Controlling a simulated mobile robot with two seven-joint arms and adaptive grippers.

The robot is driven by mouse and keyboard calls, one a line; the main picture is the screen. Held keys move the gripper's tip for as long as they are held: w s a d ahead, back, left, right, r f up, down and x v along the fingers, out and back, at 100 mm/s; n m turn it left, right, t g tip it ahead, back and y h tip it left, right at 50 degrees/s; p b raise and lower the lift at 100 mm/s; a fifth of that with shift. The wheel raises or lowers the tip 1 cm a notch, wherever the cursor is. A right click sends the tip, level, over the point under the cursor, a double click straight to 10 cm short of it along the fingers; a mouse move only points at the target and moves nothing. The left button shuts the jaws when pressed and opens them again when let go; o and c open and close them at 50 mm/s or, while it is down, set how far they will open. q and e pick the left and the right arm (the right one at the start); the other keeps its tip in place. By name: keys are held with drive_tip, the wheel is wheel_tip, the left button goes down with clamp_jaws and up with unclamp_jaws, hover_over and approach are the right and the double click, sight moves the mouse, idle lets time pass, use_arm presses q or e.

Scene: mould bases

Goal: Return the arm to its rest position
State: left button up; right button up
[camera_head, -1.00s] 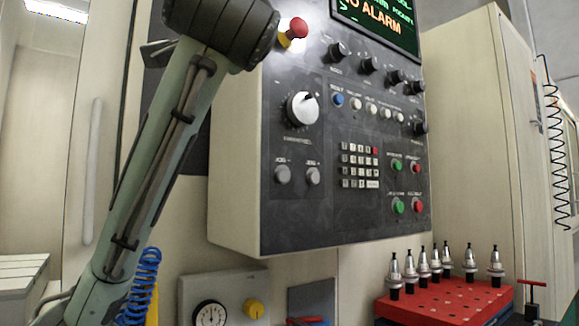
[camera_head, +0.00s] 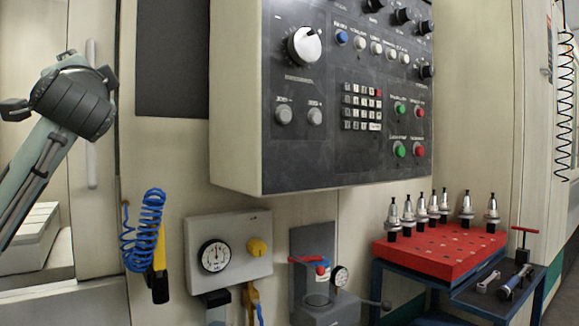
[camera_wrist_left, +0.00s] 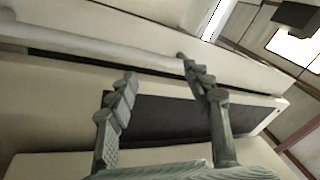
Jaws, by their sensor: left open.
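My left arm (camera_head: 40,165) rises from the lower left edge in the head view, in front of the pale machine door. Its dark ribbed joint (camera_head: 75,100) is at the upper end. In the left wrist view my left gripper (camera_wrist_left: 157,66) has its two grey fingers spread apart, with nothing between them. Behind the fingers are a pale machine surface and a dark panel (camera_wrist_left: 165,122). My right gripper is not in view.
The control panel (camera_head: 235,110) juts out at the centre. A coiled blue hose (camera_head: 148,228) and a gauge box (camera_head: 228,225) are below it. A red block (camera_head: 440,257) holds several tool holders at right. A door handle (camera_head: 91,130) stands by the arm.

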use_arm(q)
drive_tip(key=w+f+m+g+h, duration=0.1)
drive_tip(key=w+f+h, duration=0.1)
drive_tip(key=f, duration=1)
drive_tip(key=w+f+m+g+h, duration=0.1)
drive_tip(key=w+f+h, duration=0.1)
drive_tip(key=f, duration=1)
drive_tip(key=s+f+g+h, duration=0.2)
drive_tip(key=s+f+g, duration=0.15)
drive_tip(key=f, duration=1.55)
drive_tip(key=s+f+n+g+h, duration=0.1)
drive_tip(key=s+f+g+h, duration=0.35)
drive_tip(key=s+f, duration=2.1)
drive_tip(key=s+d+f+n+g, duration=0.2)
drive_tip(key=d+n, duration=0.2)
drive_tip(key=d, duration=0.5)
wheel_tip(320, 180, down, 11)
drive_tip(key=a+g+p, duration=0.1)
drive_tip(key=g+p, duration=0.1)
drive_tip(key=p, duration=0.3)
drive_tip(key=shift+s+a+g, duration=0.3)
drive_tip(key=shift+s, duration=0.05)
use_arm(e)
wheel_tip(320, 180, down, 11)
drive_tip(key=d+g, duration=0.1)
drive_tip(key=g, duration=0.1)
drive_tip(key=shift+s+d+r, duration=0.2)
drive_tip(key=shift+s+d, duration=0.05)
